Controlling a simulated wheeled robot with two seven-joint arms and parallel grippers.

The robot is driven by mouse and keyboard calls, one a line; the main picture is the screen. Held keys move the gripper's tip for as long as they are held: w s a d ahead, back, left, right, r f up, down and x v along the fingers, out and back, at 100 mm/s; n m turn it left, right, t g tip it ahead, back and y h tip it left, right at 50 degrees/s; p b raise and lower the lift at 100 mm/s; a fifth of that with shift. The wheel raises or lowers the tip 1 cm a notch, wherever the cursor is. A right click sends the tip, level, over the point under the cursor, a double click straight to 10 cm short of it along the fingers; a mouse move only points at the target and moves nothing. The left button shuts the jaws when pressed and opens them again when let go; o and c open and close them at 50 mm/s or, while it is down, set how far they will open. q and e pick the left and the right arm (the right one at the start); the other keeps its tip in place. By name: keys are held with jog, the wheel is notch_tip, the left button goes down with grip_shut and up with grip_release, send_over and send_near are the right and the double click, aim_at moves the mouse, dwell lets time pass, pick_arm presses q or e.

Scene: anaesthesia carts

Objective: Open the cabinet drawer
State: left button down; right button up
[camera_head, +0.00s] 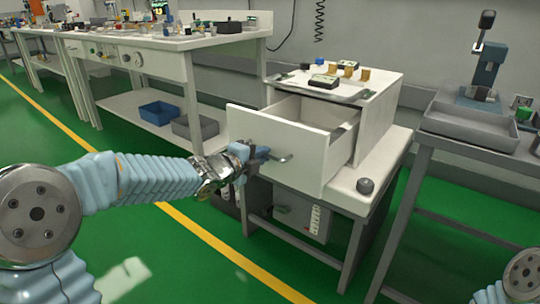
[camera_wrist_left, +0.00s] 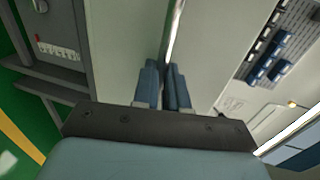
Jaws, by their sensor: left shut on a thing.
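The white cabinet (camera_head: 378,128) stands on a small grey-legged table. Its drawer (camera_head: 291,142) is pulled well out, and the hollow inside shows behind its front panel. A metal bar handle (camera_head: 285,158) is on the drawer front. My left gripper (camera_head: 262,153) is at the drawer front, shut on the handle. In the left wrist view the blue fingers (camera_wrist_left: 167,88) are close together against the pale drawer front (camera_wrist_left: 125,45); the handle between them is mostly hidden. My right gripper is not in view; only part of my right arm shows at the bottom right corner.
A dark round knob-like object (camera_head: 365,185) sits on the table's front corner. Small items lie on the cabinet top. A grey bench (camera_head: 465,145) with a tray and stand is at right. A long white workbench (camera_head: 160,45) is at left. Green floor in front is clear.

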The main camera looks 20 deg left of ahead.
pick_arm(q)
jog(key=f+v, duration=0.1)
jog(key=v, duration=0.6)
jog(key=shift+f, duration=0.3)
jog(key=shift+s, duration=0.1)
jog(key=c, duration=1.2)
grip_release()
jog(key=p+v, duration=0.4)
jog(key=v, duration=0.9)
jog(key=shift+s, duration=0.4)
